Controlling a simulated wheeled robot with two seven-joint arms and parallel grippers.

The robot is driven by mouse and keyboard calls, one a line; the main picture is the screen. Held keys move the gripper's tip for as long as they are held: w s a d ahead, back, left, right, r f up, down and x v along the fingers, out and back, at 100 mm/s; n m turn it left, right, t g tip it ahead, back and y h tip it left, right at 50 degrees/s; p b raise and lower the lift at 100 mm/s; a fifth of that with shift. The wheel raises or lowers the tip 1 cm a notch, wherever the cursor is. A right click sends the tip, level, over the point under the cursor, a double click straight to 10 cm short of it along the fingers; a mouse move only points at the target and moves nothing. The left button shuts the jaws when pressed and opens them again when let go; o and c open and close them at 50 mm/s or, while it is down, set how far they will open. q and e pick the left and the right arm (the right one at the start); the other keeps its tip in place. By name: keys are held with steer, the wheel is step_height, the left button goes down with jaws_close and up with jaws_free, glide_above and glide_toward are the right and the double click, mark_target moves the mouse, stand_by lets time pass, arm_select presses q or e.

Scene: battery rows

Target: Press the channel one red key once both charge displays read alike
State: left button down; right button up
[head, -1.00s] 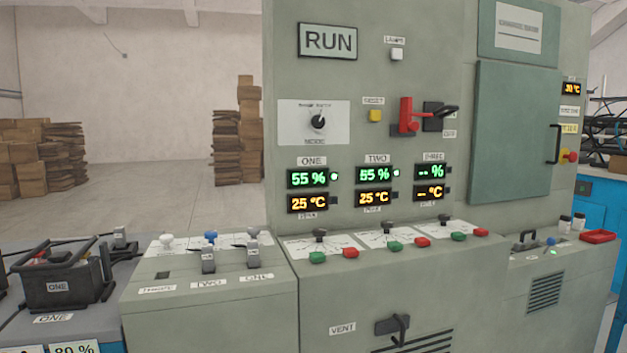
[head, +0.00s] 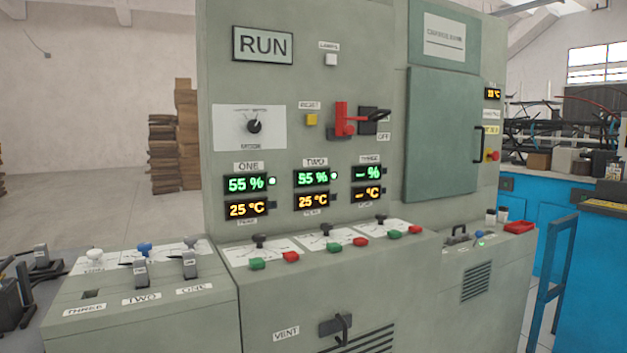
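The channel ONE charge display (head: 246,184) shows green 55 %, with a lit green lamp at its right. The channel one red key (head: 291,257) is on the sloping desk below the displays, right of the channel one green key (head: 257,264). Nothing covers it. Neither of my grippers is in view.
Channel two's red key (head: 361,241) and channel three's red key (head: 414,230) sit further right. The THREE display (head: 367,173) shows dashes. A lever box (head: 140,300) stands left, a blue bench (head: 560,230) right. A red-handled switch (head: 345,120) is above.

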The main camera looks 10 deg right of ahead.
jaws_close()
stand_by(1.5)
